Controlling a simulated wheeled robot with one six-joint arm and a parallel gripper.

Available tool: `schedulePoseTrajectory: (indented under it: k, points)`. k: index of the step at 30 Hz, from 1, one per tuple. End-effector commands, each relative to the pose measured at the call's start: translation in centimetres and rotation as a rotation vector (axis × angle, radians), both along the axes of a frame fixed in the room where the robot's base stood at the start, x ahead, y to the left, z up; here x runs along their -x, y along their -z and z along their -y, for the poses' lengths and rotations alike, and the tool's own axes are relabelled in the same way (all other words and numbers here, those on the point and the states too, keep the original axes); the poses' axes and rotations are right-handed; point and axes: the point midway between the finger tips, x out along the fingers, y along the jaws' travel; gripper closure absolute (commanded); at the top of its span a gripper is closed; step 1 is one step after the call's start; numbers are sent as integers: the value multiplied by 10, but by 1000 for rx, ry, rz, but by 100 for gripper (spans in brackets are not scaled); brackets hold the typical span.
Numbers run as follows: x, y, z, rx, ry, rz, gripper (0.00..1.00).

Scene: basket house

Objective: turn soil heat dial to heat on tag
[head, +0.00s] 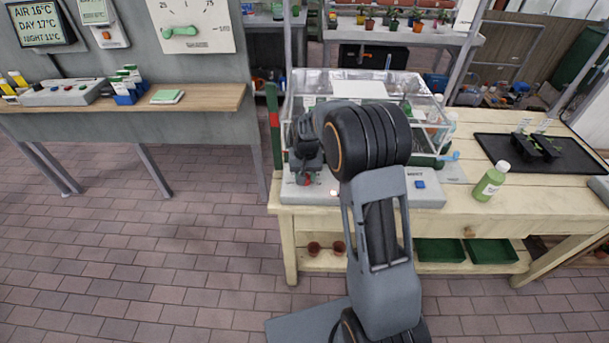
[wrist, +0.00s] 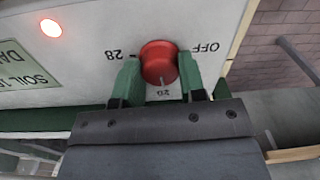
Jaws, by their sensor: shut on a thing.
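The red soil heat dial (wrist: 158,60) sits on a pale control panel (wrist: 95,75), among markings seen upside down: 28 to its left, OFF to its right and what looks like 20 below. A faint pale line on the dial points toward the lower marking. My gripper (wrist: 158,72) is shut on the dial, one green finger on each side. In the head view my gripper (head: 305,172) is at the panel's left end, partly hidden by my arm. A green plate (wrist: 20,70) reading SOIL is cut off at the left. I cannot make out a heat tag.
A lit red lamp (wrist: 50,28) is on the panel. A clear propagator box (head: 300,100) stands behind the panel on the cream bench (head: 480,215). A green bottle (head: 491,182) and a black tray (head: 575,155) are to the right. Brick floor lies open at left.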

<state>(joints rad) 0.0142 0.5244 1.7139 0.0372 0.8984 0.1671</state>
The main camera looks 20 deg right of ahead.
Motion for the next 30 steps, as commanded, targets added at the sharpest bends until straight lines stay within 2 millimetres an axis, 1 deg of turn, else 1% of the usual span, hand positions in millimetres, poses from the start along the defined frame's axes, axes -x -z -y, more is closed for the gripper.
schedulePoseTrajectory:
  k: [18,24,30]
  points:
    - [0,-1,0,0,579,3,86]
    - [0,-1,0,-1,743,3,86]
    - [0,-1,0,-1,869,3,86]
